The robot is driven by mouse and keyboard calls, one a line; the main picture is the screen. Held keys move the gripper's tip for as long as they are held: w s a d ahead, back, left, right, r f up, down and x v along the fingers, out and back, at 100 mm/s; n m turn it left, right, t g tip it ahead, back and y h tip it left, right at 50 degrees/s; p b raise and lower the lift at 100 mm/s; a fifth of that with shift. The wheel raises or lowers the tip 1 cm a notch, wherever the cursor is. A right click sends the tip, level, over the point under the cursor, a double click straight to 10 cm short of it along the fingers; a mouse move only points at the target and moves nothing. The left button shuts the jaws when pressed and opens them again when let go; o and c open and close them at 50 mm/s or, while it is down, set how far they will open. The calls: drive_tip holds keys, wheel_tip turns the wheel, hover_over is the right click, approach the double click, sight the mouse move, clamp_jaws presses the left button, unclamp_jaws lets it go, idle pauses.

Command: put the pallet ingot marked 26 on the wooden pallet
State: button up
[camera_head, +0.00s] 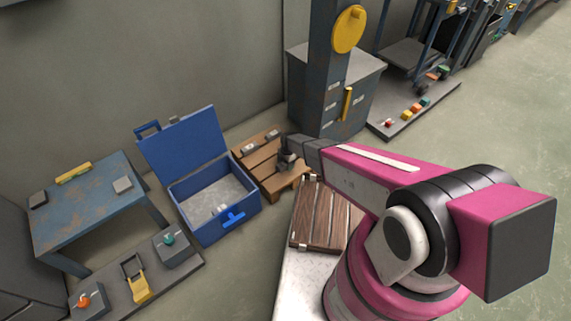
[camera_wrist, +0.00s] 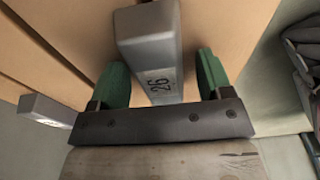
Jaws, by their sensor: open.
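The grey pallet ingot marked 26 (camera_wrist: 150,42) lies on pale wooden boards in the wrist view, its number facing the camera. My gripper (camera_wrist: 161,65) is open, with one green finger on each side of the ingot and a gap to each. In the head view my gripper (camera_head: 287,160) is over the right part of the wooden pallet (camera_head: 262,167). There I cannot make out the ingot marked 26 apart from the gripper. The pallet's boards also show in the wrist view (camera_wrist: 225,25).
Other grey ingots (camera_head: 248,149) lie on the pallet; one shows at the wrist view's left (camera_wrist: 47,110). An open blue chest (camera_head: 215,200) stands left of the pallet, a blue-grey cabinet (camera_head: 340,95) behind it. A dark slatted wooden piece (camera_head: 322,217) is in front.

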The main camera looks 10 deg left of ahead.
wheel_tip(320, 180, up, 12)
drive_tip(key=w+d, duration=0.1)
drive_tip(key=s+d+r+m, duration=0.4)
drive_tip(key=d+r+m, duration=0.5)
drive_tip(key=d+r, duration=0.1)
drive_tip(key=s+d+r+m, duration=0.4)
drive_tip(key=d+r+m, duration=0.5)
drive_tip(key=d+r, duration=0.2)
drive_tip(key=s+d+r+m+t+h, duration=0.1)
drive_tip(key=s+d+r+m, duration=0.3)
drive_tip(key=d+r+m, duration=0.6)
drive_tip(key=d, duration=0.4)
drive_tip(key=shift+s+r, duration=0.2)
drive_tip(key=shift+r, duration=0.1)
